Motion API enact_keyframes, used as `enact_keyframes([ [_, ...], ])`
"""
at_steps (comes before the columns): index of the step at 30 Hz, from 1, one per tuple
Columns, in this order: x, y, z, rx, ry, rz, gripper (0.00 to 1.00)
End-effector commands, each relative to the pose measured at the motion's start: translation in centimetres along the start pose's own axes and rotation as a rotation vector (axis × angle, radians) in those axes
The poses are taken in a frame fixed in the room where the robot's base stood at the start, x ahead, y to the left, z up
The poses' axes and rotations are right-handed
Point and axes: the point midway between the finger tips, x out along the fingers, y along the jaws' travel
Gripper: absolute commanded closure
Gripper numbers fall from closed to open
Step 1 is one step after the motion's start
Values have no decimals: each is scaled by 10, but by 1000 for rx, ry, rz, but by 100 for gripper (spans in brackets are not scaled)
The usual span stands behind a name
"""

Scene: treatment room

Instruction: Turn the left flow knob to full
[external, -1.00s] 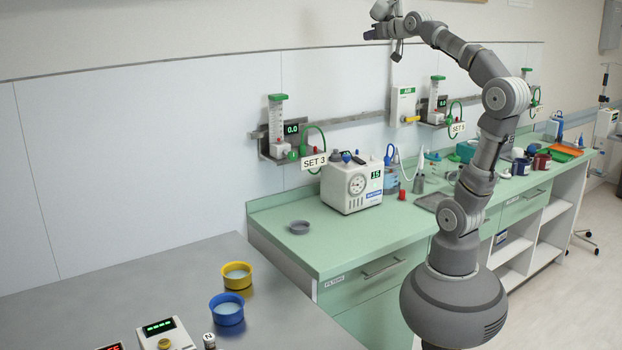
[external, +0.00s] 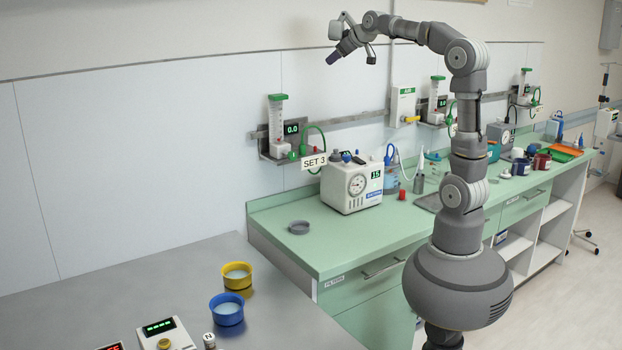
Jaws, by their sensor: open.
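The left flowmeter (external: 278,122) is a clear tube with a green cap on a grey wall bracket. Its small display (external: 291,129) reads 0.0. A green knob (external: 293,155) sits low on its front, beside a green hose. A sign (external: 314,161) reading SET 3 hangs just right of it. My gripper (external: 332,59) is open and empty, high in front of the wall panel. In the picture it is above and to the right of the flowmeter, clear of it. The knob's pointer is too small to make out.
A white device (external: 352,186) with a dial stands on the green counter (external: 300,250) below the flowmeter. A grey ring (external: 299,227) lies left of it. A yellow-handled wall outlet (external: 403,104) and another flowmeter (external: 436,100) are further right. The wall left of the flowmeter is bare.

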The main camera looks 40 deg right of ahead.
Motion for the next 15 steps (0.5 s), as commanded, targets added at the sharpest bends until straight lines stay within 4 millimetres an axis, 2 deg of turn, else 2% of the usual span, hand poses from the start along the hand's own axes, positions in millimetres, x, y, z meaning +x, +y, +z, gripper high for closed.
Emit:
enact_keyframes([
  [1,33,-5,-12,-104,-95,-86,53],
  [2,55,-14,-8,-173,-139,-142,53],
  [3,82,-26,0,-265,-194,-222,53],
  [6,139,-61,29,-471,-287,-445,53],
  [9,176,-96,64,-628,-320,-654,53],
  [12,196,-123,92,-722,-316,-803,53],
  [15,206,-140,111,-778,-301,-903,53],
])
